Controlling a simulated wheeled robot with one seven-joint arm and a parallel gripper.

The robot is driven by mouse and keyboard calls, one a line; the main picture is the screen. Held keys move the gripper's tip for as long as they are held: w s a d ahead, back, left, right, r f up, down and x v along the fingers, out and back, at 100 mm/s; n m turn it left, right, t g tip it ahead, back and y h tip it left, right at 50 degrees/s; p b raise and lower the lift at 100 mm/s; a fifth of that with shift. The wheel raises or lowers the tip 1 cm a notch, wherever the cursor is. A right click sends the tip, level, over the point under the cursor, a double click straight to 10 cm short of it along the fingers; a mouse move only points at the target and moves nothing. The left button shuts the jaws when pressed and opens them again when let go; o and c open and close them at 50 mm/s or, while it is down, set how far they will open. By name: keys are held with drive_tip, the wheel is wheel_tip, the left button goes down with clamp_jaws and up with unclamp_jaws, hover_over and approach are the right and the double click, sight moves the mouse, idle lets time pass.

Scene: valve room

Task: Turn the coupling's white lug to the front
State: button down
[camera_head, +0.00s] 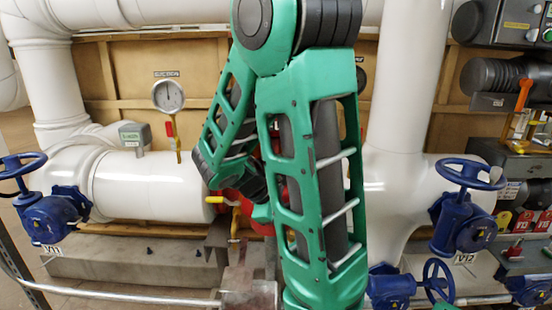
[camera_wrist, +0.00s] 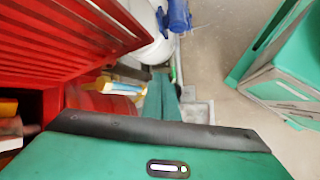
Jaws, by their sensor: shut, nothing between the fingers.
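The red coupling (camera_head: 258,226) sits on the white pipe in the middle of the head view, mostly hidden behind my arm. A yellow piece (camera_head: 214,199) sticks out at its left side. In the wrist view, rounded red metal (camera_wrist: 98,103) that looks like the coupling carries a short yellow-and-white lug (camera_wrist: 124,89). My gripper (camera_wrist: 161,78) shows there as two teal fingers, shut and empty, just right of the lug. I cannot tell whether they touch it. In the head view the fingertips are largely hidden by my arm. I cannot make out a white lug there.
A large red ribbed body (camera_wrist: 65,35) fills the upper left of the wrist view, close by. A gauge (camera_head: 168,96) stands above the pipe. Blue valves stand left (camera_head: 52,212) and right (camera_head: 465,205). A grey metal block (camera_head: 248,290) stands low in front.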

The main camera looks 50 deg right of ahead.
drive_tip(key=w+r+n+t+h, duration=0.4)
drive_tip(key=w+r+n+h, duration=0.7)
drive_tip(key=w+n, duration=0.35)
drive_tip(key=d, duration=0.4)
drive_tip(key=w+d, duration=0.1)
drive_tip(key=d, duration=0.8)
drive_tip(key=shift+w+r, duration=0.15)
drive_tip(key=shift+w, duration=0.05)
drive_tip(key=shift+d, duration=0.1)
drive_tip(key=shift+s+d, duration=0.15)
drive_tip(key=shift+d, duration=0.65)
drive_tip(key=shift+a, duration=0.2)
